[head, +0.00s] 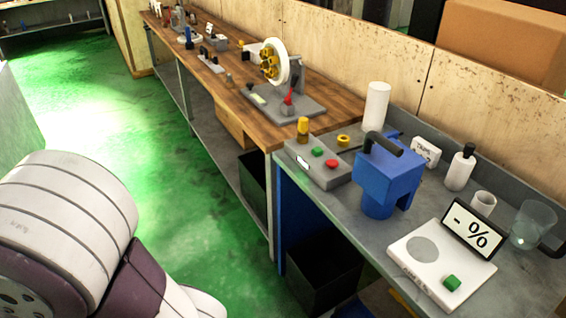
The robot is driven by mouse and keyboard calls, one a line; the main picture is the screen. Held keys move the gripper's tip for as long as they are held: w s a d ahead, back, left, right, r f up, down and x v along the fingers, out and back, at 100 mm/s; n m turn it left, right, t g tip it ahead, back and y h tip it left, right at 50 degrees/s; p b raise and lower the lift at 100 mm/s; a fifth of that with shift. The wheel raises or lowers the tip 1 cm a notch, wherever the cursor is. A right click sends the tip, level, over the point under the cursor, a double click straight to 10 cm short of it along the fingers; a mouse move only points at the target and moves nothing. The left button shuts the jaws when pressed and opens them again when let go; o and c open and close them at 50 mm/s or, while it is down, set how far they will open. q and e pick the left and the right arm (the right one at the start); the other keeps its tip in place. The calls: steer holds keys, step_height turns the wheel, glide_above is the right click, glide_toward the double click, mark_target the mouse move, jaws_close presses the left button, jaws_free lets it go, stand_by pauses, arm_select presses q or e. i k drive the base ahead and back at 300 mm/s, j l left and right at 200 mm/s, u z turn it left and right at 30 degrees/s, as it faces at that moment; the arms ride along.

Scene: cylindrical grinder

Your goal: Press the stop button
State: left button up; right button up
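A red button (332,164), which looks like the stop button, sits on top of a low grey control box (336,178) at the near end of the benches. A green button (318,152) is beside it on the same box. A small white label or display is on the box's left end. A blue device (385,183) with a black handle stands just right of the box. Neither of my grippers is in view. Only part of my own arm shows at the lower left, well away from the box.
A yellow-topped post (303,128) and yellow ring (343,140) are near the control box. To the right are a white scale (408,264) with a green button, a "- %" display (468,230), bottles and a clear cup (532,222). Green floor lies open at left.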

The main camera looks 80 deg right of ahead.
mark_target(331, 164)
steer(key=z, duration=3.2)
